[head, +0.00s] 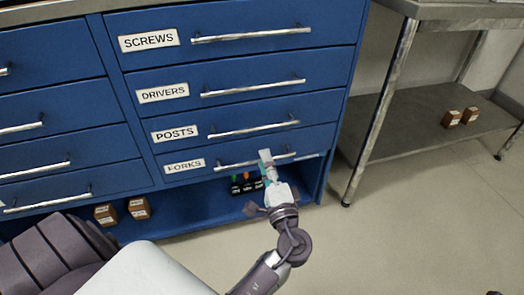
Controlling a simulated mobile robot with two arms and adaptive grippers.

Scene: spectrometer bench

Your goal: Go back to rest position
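My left gripper (267,162) is in front of the lowest drawer, labelled FORKS (185,166), in the head view. Its pale fingertips overlap the right part of that drawer's bar handle (235,163). I cannot tell whether they touch the handle, or whether the fingers are open or shut. The wrist comes up from the bottom middle of the picture.
The blue cabinet (335,75) has more drawers, labelled SCREWS, DRIVERS and POSTS. Small coloured-handled tools (240,185) and small brown boxes (122,210) are in the open space below. A metal shelf table (415,100) stands right. Floor (400,235) is clear there.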

